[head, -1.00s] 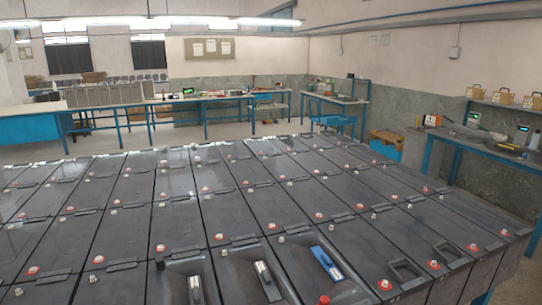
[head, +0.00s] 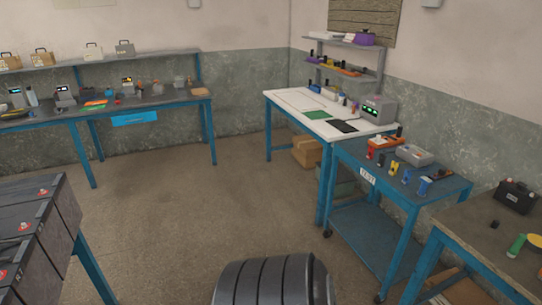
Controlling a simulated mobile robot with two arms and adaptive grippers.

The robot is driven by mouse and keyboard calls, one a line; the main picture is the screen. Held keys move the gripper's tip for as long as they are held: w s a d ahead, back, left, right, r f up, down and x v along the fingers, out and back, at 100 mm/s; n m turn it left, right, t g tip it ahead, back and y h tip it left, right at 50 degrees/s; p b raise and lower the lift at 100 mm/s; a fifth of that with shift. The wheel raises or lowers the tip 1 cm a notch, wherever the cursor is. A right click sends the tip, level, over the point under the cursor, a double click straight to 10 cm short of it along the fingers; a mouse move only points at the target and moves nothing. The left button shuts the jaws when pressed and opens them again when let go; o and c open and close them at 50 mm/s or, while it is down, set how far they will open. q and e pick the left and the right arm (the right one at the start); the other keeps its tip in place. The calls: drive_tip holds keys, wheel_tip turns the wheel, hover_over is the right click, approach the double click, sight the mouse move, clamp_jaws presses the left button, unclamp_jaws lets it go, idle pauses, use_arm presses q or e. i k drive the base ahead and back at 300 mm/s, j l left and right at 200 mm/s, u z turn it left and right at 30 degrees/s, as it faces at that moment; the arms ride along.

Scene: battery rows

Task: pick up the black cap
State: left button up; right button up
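A small dark piece (head: 494,224) lies on the brown-topped bench (head: 466,232) at the right edge of the head view. It may be the black cap, but it is too small to tell. Neither of my grippers shows in this view, so I cannot see whether they are open or hold anything.
A blue cart (head: 447,186) with small coloured items stands by that bench. A white-topped bench (head: 291,101) is behind it. A dark battery row (head: 12,236) is at left. A dark, ribbed rounded shape (head: 268,282) is at bottom centre. The middle floor is clear.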

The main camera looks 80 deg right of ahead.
sight(495, 225)
drive_tip(key=z, duration=4.35)
